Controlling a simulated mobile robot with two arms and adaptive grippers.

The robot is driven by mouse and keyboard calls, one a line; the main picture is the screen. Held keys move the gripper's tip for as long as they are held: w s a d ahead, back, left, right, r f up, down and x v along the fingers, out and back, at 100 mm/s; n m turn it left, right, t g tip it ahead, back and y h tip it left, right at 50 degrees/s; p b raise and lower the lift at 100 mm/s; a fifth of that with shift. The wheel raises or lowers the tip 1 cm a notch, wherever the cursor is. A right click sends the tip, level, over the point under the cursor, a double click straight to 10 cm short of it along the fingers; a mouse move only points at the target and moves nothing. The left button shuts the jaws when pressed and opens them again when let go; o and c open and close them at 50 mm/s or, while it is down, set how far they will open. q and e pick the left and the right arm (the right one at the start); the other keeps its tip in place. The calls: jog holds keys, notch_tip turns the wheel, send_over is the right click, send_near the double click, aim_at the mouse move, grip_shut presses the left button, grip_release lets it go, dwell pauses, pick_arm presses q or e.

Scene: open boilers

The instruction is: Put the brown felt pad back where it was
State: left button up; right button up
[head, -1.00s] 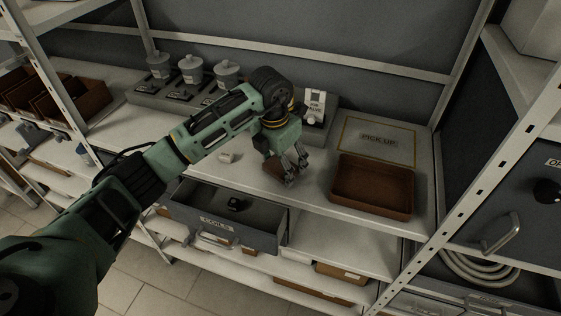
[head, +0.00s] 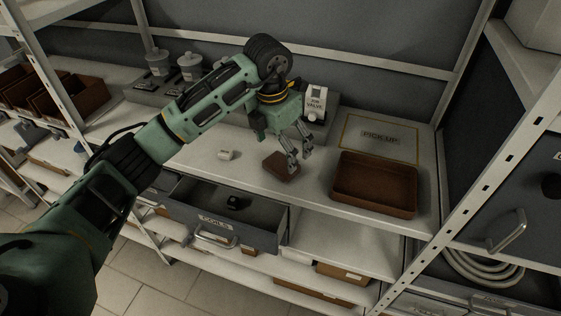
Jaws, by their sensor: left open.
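The brown felt pad (head: 281,167) lies flat on the pale worktop, between the open drawer and the brown tray. My left gripper (head: 300,157) is open, with its fingers pointing down just above and to the right of the pad. The fingers look empty; whether a fingertip touches the pad's edge I cannot tell. My right gripper is not in view.
A brown tray (head: 374,208) stands to the right, in front of the PICK UP mat (head: 380,137). The drawer (head: 229,237) marked COILS is pulled out and holds a dark object (head: 234,202). A small white piece (head: 226,155) lies left of the pad. Lidded pots stand behind.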

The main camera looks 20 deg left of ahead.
aim_at(277, 166)
pick_arm(q)
notch_tip(277, 166, up, 7)
jog(key=b, duration=0.1)
jog(key=shift+s+a+b, duration=0.2)
jog(key=shift+s+b, duration=0.15)
jog(key=shift+b, duration=0.05)
jog(key=shift+f, duration=0.15)
